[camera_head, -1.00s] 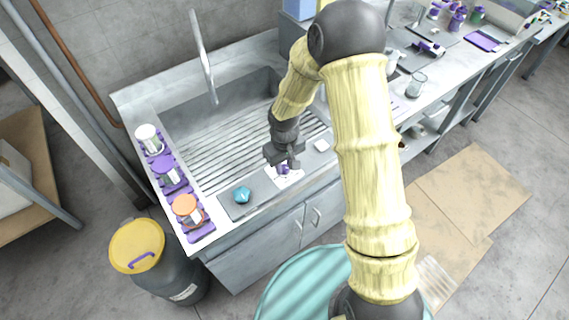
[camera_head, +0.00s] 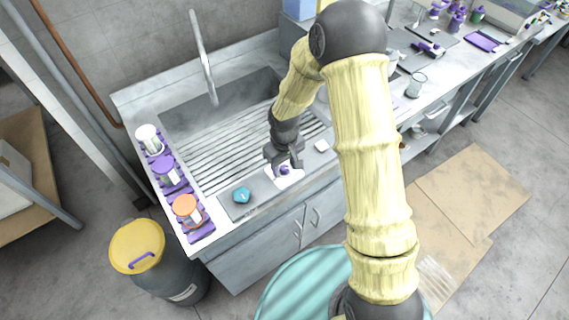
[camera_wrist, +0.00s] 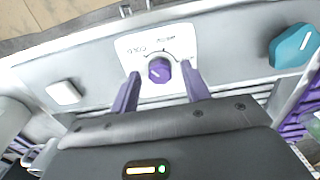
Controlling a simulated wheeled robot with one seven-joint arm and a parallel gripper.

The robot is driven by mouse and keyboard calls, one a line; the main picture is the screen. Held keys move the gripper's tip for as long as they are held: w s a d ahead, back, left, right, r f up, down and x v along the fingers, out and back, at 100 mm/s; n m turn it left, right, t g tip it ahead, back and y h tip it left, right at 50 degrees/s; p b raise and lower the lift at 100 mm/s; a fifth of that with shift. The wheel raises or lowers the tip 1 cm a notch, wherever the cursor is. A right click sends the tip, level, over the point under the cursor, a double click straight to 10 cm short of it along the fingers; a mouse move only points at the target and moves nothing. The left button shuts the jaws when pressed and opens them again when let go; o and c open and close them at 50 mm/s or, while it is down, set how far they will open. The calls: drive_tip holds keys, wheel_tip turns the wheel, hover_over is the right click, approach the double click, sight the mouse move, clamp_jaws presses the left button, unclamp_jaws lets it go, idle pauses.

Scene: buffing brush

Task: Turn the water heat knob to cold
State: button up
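The water heat knob is a small purple knob (camera_wrist: 160,70) on a white plate (camera_wrist: 130,43) with "COLD" lettering at its left and another word at its upper right. In the head view the knob (camera_head: 284,170) sits on the front ledge of the sink. My gripper (camera_wrist: 160,85) is open, its two purple fingers on either side of the knob with gaps visible. In the head view my gripper (camera_head: 285,165) is just over the plate; whether it touches the knob cannot be told.
A teal knob (camera_wrist: 294,46) is to one side on the ledge, also in the head view (camera_head: 242,195). A white square button (camera_wrist: 64,92) is on the other side. Purple-racked jars (camera_head: 165,170) line the sink's left edge. The basin (camera_head: 210,150) is empty.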

sight(285, 167)
wheel_tip(285, 167, up, 17)
drive_tip(key=b, duration=0.1)
drive_tip(key=shift+r+b, duration=0.2)
drive_tip(key=shift+b, duration=0.15)
idle(0.6)
drive_tip(key=s+d+f+m+t, duration=0.2)
drive_tip(key=s+d+m, duration=0.5)
drive_tip(key=s+d, duration=0.6)
drive_tip(key=shift+d+f+t, duration=0.15)
drive_tip(key=shift+d+t, duration=0.15)
drive_tip(key=shift+d, duration=0.25)
